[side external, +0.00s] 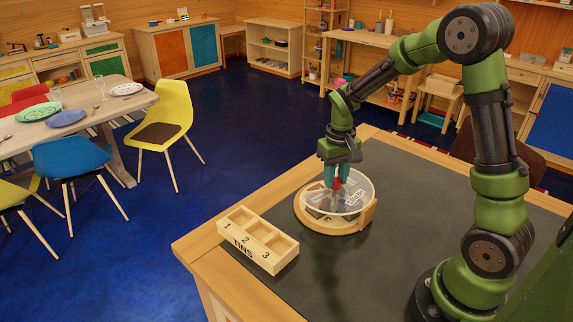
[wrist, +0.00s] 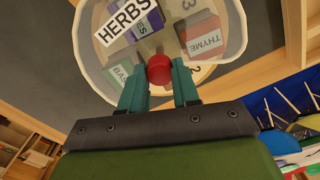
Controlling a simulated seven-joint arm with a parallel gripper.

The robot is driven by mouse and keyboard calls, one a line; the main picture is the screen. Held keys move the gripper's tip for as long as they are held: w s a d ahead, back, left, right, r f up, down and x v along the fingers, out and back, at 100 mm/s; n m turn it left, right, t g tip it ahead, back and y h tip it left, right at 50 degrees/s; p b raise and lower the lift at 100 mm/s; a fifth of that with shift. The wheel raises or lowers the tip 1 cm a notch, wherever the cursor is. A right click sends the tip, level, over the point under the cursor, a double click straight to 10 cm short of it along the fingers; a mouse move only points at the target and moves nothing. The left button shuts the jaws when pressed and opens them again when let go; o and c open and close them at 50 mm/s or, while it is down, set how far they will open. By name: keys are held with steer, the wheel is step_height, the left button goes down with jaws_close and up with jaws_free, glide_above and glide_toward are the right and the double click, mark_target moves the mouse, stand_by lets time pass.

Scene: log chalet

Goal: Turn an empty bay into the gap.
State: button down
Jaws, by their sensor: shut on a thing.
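A round turntable with a clear drum (side external: 362,190) sits in a pale wooden ring base (side external: 312,217) on the dark table mat. A taller wooden block (side external: 369,214) stands at the ring's right side. My gripper (side external: 337,183) points down from above and is shut on a red knob (wrist: 159,69) at the drum. In the wrist view the drum bears a HERBS label (wrist: 125,20). Through it show a purple tin (wrist: 148,20), a red-topped tin marked THYME (wrist: 203,36) and a green tin (wrist: 122,72), partly hidden by a finger. Which bay faces the gap is unclear.
A wooden box marked TINS (side external: 260,240), with compartments numbered 1, 2 and 3, stands left of the turntable near the table's edge; its compartments look empty. The dark mat (side external: 420,185) is clear around the turntable. A dining table and chairs stand farther off.

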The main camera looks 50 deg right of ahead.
mark_target(336, 180)
steer(key=shift+w+n, duration=0.1)
steer(key=shift+n, duration=0.8)
steer(key=shift+r, duration=0.1)
steer(key=c, duration=0.8)
jaws_free()
step_height(336, 180, up, 17)
steer(key=shift+f, duration=0.1)
steer(key=s+a+t, duration=0.2)
steer(key=s+a, duration=0.2)
steer(key=s+a+t+y, duration=0.1)
steer(key=s+a+t, duration=0.1)
steer(key=s+a, duration=0.2)
steer(key=s+a+m+t+y, duration=0.1)
steer(key=s+a+t, duration=0.2)
steer(key=s+a, duration=0.1)
steer(key=shift+s+a+f, duration=0.1)
steer(key=shift+s+a, duration=0.3)
steer(key=shift+s, duration=0.2)
